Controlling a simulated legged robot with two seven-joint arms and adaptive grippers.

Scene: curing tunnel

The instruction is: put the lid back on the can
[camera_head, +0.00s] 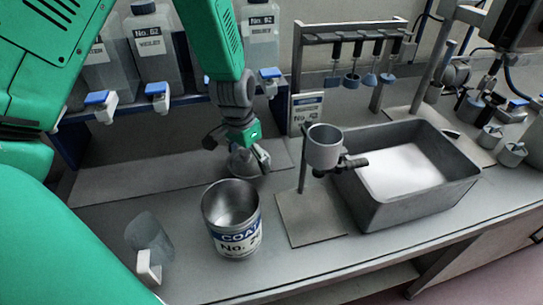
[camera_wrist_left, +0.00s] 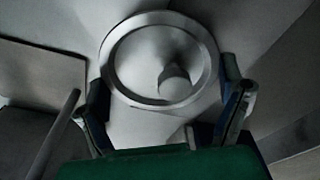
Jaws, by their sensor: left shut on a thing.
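The can (camera_head: 231,235) stands upright and open on the bench, with a white and blue label reading "COAT". Its metal inside shows through the open top. My left gripper (camera_head: 250,160) is behind the can and slightly right of its rim, shut on the round grey metal lid (camera_head: 240,164). In the left wrist view the lid (camera_wrist_left: 135,62) shows as a ring with a knob, between the two fingers of the gripper (camera_wrist_left: 165,100). The fingers partly hide the lid in the head view. The lid is apart from the can's opening. My right gripper is not in view.
A cup on a stand (camera_head: 324,148) and a grey basin (camera_head: 400,212) with white contents are to the right. Bottles with blue-handled taps (camera_head: 156,92) line the back. Hanging tools (camera_head: 353,78) are at the back right.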

